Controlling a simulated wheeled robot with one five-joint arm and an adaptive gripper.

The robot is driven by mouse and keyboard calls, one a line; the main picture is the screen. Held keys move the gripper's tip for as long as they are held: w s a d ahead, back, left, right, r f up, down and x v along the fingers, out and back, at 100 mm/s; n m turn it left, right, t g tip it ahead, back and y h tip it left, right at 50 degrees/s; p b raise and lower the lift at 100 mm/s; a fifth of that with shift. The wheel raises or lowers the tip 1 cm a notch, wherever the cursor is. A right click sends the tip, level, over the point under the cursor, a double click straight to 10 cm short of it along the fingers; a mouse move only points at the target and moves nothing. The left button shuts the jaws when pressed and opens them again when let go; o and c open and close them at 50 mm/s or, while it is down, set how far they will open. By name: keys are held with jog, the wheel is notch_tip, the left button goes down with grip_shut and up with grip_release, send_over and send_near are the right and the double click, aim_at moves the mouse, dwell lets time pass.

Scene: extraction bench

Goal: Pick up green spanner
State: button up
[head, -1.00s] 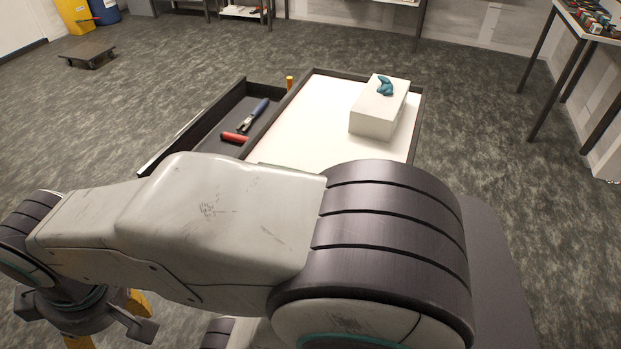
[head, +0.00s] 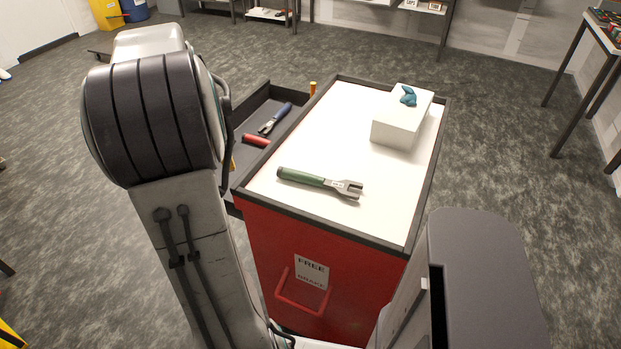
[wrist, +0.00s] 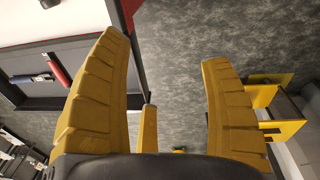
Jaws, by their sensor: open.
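The green spanner (head: 320,183) lies flat on the white top of the red tool cart (head: 405,232), near its front edge in the head view. Its green handle points left and its grey open jaw points right. My gripper (wrist: 176,105) shows in the wrist view with its two yellow fingers wide apart and nothing between them. In the head view my arm stands to the left of the cart and hides the gripper.
A white box (head: 402,120) with a teal object (head: 408,96) on it stands at the cart top's back right. A table (head: 600,45) stands far right.

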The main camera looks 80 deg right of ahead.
jog(key=s+d+f, duration=0.3)
jog(key=s+d, duration=0.8)
jog(key=y, duration=0.1)
send_over(319, 177)
jog(key=f, duration=0.1)
jog(key=d+f, duration=0.1)
jog(key=f, duration=0.1)
jog(key=shift+m+g+p, duration=0.3)
jog(key=shift+s+f, duration=0.2)
jog(key=shift+f, duration=0.4)
jog(key=shift+w+a+f, duration=0.1)
jog(key=shift+f, duration=1.4)
jog(key=shift+w+a+f, duration=0.1)
jog(key=shift+f, duration=1.4)
jog(key=shift+c, duration=0.3)
jog(key=c, duration=1.3)
jog(key=shift+r, duration=0.15)
jog(key=shift+c, duration=0.2)
